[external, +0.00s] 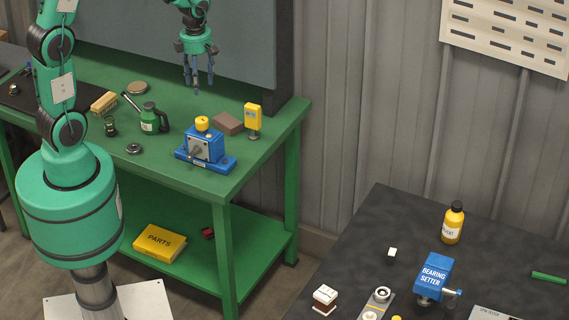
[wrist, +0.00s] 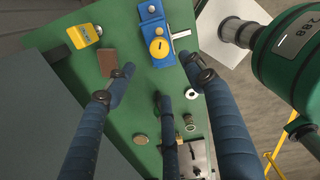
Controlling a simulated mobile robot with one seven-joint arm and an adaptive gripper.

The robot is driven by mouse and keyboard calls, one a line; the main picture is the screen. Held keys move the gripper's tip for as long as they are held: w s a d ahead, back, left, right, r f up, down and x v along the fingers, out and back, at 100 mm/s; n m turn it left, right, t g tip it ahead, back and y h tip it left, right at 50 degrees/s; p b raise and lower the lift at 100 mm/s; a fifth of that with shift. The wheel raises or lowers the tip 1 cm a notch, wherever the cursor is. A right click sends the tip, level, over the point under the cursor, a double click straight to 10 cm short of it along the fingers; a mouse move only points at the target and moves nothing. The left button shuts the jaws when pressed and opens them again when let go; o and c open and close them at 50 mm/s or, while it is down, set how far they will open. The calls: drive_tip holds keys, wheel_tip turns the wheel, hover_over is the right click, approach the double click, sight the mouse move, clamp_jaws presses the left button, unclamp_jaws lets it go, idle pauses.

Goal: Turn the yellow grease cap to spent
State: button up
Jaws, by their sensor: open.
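The yellow grease cap (external: 202,123) sits on top of a blue rotor stand (external: 219,163) on the green workbench. In the wrist view the round cap (wrist: 158,52) shows a short dark mark on its top, and the blue stand (wrist: 150,12) lies under it. I cannot read any "spent" label. My gripper (external: 197,86) hangs above the bench, fingers pointing down, apart from the cap and higher in the external view. Its blue fingers are spread and empty; in the wrist view the gripper (wrist: 157,76) has the cap beyond its fingertips.
A yellow sign-like block (external: 253,117) and a brown block (external: 228,123) stand close behind the stand. A green oil can (external: 153,119) is to its left, with a dark ring (external: 134,148) nearby. A dark table (external: 345,250) with a blue bearing setter (external: 434,274) stands at right.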

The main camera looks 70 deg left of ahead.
sight(201, 119)
drive_tip(key=shift+f, duration=0.15)
wheel_tip(201, 119, down, 14)
drive_tip(key=shift+r, duration=0.2)
idle(0.5)
drive_tip(key=c, duration=1.1)
